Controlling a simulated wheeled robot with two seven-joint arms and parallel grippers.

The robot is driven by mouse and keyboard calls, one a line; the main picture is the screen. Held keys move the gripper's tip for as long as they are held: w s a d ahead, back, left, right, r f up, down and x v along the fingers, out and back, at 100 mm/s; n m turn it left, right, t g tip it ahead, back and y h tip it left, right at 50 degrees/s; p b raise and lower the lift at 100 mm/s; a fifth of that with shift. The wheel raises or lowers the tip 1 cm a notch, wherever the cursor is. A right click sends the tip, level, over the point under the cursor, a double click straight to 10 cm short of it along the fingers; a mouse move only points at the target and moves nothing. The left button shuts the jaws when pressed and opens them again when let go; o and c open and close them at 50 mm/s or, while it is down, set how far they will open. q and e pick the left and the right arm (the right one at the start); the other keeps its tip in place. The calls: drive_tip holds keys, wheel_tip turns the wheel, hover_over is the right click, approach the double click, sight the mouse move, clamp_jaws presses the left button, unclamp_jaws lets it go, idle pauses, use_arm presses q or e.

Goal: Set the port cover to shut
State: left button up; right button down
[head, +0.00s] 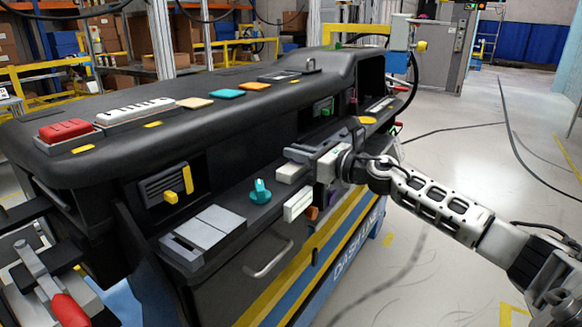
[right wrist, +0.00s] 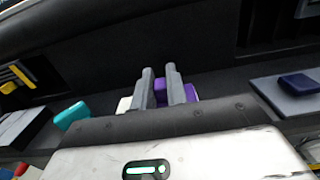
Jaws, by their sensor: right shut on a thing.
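My right gripper (head: 296,164) reaches in from the right to the front ledge of the black dashboard module (head: 115,165). In the right wrist view its two grey fingers (right wrist: 163,85) are closed on a purple block (right wrist: 190,91), part of which shows between and beside them. I cannot tell for sure whether the purple block belongs to the port cover. A white block (head: 297,205) sits just beside the gripper. My left gripper is not in view.
A teal knob (head: 260,191) and a grey plate (head: 205,230) lie left of my gripper on the ledge. A vent with a yellow slider (head: 171,196) is behind. A plate with a dark blue block (right wrist: 298,84) lies at right in the wrist view. A red-handled clamp (head: 70,310) stands front left.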

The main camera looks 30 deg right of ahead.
drive_tip(key=c, duration=1.4)
unclamp_jaws()
drive_tip(key=shift+s, duration=0.1)
drive_tip(key=shift+s+d+f, duration=0.15)
drive_tip(key=shift+s+d, duration=0.05)
drive_tip(key=shift+s, duration=0.05)
drive_tip(key=b+v, duration=0.2)
drive_tip(key=v, duration=1.3)
